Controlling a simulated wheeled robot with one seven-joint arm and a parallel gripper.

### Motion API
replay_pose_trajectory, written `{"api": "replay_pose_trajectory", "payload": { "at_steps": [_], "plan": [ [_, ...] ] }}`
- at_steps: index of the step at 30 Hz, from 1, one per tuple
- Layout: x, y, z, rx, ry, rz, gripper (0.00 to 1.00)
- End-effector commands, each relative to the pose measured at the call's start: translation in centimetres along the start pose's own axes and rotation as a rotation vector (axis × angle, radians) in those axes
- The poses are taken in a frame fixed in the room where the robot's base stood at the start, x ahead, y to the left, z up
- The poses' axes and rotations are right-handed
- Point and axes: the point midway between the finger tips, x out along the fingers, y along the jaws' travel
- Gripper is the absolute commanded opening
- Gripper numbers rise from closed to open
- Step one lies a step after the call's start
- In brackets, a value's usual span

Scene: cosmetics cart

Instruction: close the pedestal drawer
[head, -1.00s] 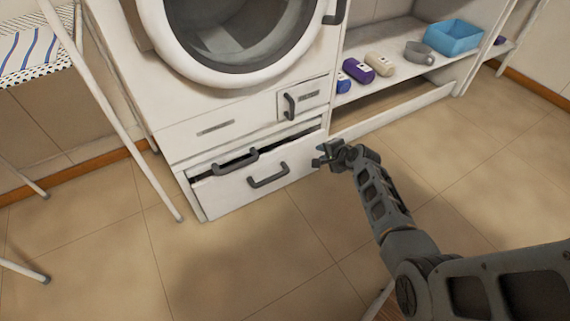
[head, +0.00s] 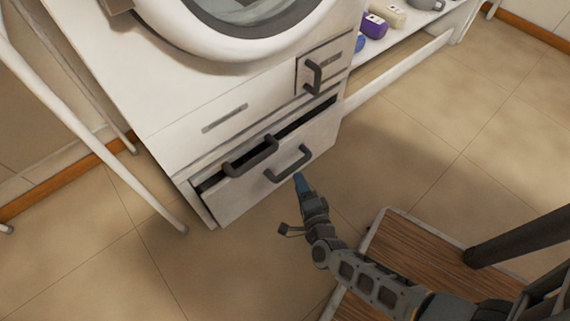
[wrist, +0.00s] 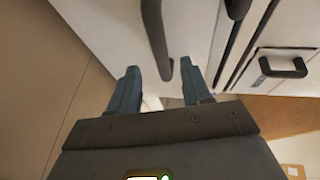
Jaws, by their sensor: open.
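The white pedestal drawer (head: 240,197) sits under the washing machine and is pulled partly out, with a dark gap along its top edge. Its dark bar handle (head: 290,166) is on the front face; it also shows in the wrist view (wrist: 157,38). My gripper (head: 299,178) is open and empty, just in front of the drawer face and below the handle. In the wrist view my gripper (wrist: 160,72) has its two blue-grey fingers on either side of the handle's near end. I cannot tell whether they touch the handle or the drawer face.
Another dark handle (head: 250,156) shows at the drawer's upper left. A small panel with a handle (head: 314,77) is above right. A white rack leg (head: 95,135) stands at left. A low shelf with a purple bottle (head: 374,26) is at right.

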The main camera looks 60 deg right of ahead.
Motion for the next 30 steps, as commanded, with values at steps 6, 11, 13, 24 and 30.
{"api": "replay_pose_trajectory", "payload": {
  "at_steps": [6,11,13,24,30],
  "plan": [
    [3.5,0.1,0.0,0.001,0.001,-0.003,0.48],
    [5.7,0.1,0.0,0.000,0.001,-0.002,0.48],
    [6.4,0.1,0.0,0.000,0.001,-0.001,0.48],
    [7.3,-0.1,0.0,-0.001,0.000,0.001,0.48],
    [7.3,-0.1,0.0,0.000,0.000,0.001,0.34]
  ]
}}
